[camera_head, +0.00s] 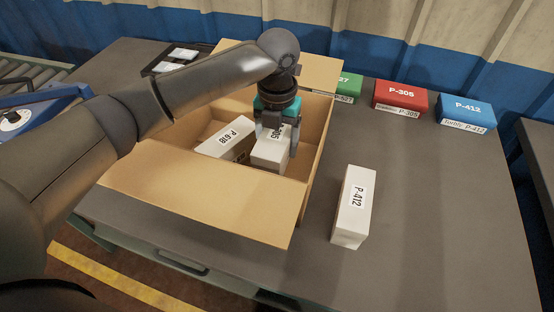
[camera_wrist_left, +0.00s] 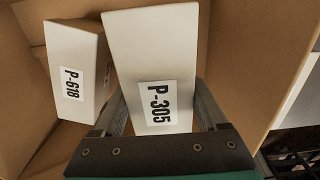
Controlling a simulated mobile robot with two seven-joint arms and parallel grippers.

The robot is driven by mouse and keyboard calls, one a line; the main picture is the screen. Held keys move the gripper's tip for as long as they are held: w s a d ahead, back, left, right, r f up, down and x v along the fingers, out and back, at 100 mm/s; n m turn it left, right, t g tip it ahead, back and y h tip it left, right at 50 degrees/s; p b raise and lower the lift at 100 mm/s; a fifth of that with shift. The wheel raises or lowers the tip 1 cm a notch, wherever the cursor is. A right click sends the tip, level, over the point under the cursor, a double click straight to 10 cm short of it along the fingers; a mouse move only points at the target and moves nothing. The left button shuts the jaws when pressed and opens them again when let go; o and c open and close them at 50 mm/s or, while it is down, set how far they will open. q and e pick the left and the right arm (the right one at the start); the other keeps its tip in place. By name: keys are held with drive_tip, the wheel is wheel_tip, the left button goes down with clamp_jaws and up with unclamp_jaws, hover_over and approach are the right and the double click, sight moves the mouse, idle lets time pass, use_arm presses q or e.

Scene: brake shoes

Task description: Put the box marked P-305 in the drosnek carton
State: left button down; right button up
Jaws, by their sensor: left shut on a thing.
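The white box marked P-305 (camera_head: 267,155) is inside the open cardboard carton (camera_head: 200,205). My left gripper (camera_head: 276,145) comes down from above with a finger on each side of this box and is shut on it. In the left wrist view the P-305 label (camera_wrist_left: 158,104) faces the camera, between the gripper's fingers (camera_wrist_left: 160,110). A white box marked P-618 (camera_head: 228,139) lies in the carton to its left, tilted. No name shows on the carton. My right gripper does not show in either view.
A white box marked P-412 (camera_head: 353,208) stands on the table (camera_head: 420,200) right of the carton. Red P-305 (camera_head: 400,94), blue P-412 (camera_head: 466,110) and a partly hidden green box (camera_head: 347,87) line the back. The table's right front is clear.

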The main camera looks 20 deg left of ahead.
use_arm(q)
wheel_tip(320, 180, down, 5)
drive_tip(key=shift+b, duration=0.6)
drive_tip(key=shift+f, duration=0.25)
drive_tip(key=shift+f, duration=0.1)
unclamp_jaws()
drive_tip(key=shift+r, duration=0.35)
wheel_tip(320, 180, up, 12)
drive_tip(key=p, duration=0.2)
drive_tip(key=shift+f+p, duration=0.25)
drive_tip(key=shift+p, duration=0.15)
